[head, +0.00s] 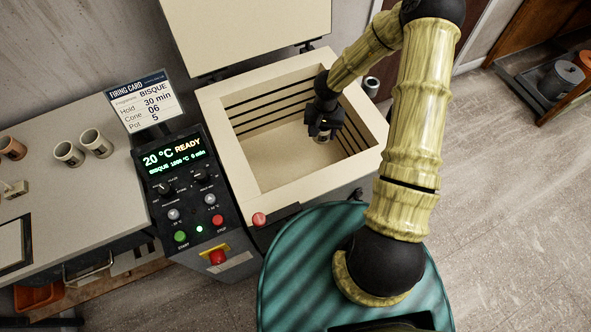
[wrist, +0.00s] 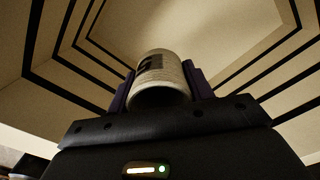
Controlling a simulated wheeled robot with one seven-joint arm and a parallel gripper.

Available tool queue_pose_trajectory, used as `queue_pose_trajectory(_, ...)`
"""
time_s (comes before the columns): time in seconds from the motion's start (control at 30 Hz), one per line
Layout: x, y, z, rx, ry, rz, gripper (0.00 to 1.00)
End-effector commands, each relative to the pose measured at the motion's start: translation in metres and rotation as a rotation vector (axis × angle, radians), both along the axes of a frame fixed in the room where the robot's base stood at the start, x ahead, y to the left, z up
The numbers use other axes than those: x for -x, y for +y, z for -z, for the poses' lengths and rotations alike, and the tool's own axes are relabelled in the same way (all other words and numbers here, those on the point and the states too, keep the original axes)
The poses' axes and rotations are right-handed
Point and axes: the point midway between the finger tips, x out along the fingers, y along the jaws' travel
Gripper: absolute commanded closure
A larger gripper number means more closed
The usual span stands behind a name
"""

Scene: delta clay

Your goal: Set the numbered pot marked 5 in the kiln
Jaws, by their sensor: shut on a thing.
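The kiln (head: 215,112) stands open in the head view, a pale square chamber with dark slots along its walls. My gripper (head: 322,134) reaches down inside it, near the right wall. It is shut on a small pale pot (head: 321,139), mostly hidden by the fingers in the head view. In the wrist view the pot (wrist: 163,90) sits between the two fingers, with a dark mark on its side that I cannot read. The kiln's interior is around it. I cannot tell whether the pot touches the floor.
The control panel (head: 188,190) reads 20 °C READY. The firing card (head: 146,100) lists pot 5. Several pots, including a grey-white one (head: 97,143), stand on the left bench (head: 90,190). The kiln lid (head: 250,30) is raised. The left of the kiln floor is clear.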

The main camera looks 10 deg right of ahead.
Motion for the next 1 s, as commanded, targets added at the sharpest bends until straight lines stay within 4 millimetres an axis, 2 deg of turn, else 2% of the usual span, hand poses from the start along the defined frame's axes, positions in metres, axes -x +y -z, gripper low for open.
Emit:
queue_pose_trajectory(0.03, 0.000, 0.000, 0.027, 0.002, 0.001, 0.021, 0.77)
queue_pose_trajectory(0.2, 0.001, -0.001, 0.071, 0.003, 0.000, 0.098, 0.77)
queue_pose_trajectory(0.3, 0.001, -0.002, 0.090, 0.003, -0.002, 0.136, 0.77)
queue_pose_trajectory(0.43, 0.001, -0.003, 0.100, 0.003, -0.002, 0.165, 0.77)
queue_pose_trajectory(0.8, 0.001, -0.003, 0.100, 0.003, -0.002, 0.170, 0.77)
queue_pose_trajectory(0.87, 0.002, -0.002, 0.105, 0.003, -0.001, 0.169, 0.77)
queue_pose_trajectory(1.0, 0.002, -0.002, 0.128, 0.005, 0.000, 0.168, 0.77)
